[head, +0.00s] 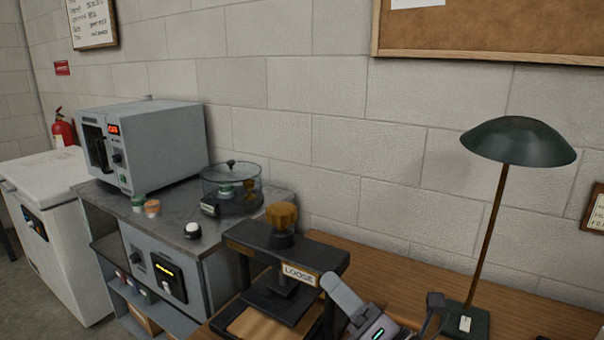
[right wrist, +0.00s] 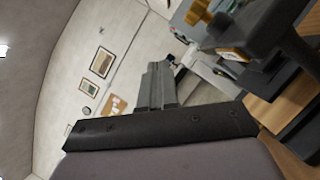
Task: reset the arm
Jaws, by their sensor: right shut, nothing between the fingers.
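My right gripper (head: 336,288) comes in at the bottom of the head view, just right of the black press (head: 330,251) marked "LOOSE". Its grey fingers (right wrist: 155,86) are together in the right wrist view, with nothing between them. The gripper overlaps the press's right side in the head view; I cannot tell whether they touch. My left gripper is not in view.
The press has an orange knob (head: 282,216) and stands on a wooden desk (head: 415,262). A green lamp (head: 518,140) stands to the right. A grey oven-like box (head: 150,140), a glass-covered dish (head: 232,186) and a white chest (head: 60,235) are left. Desk behind the gripper is clear.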

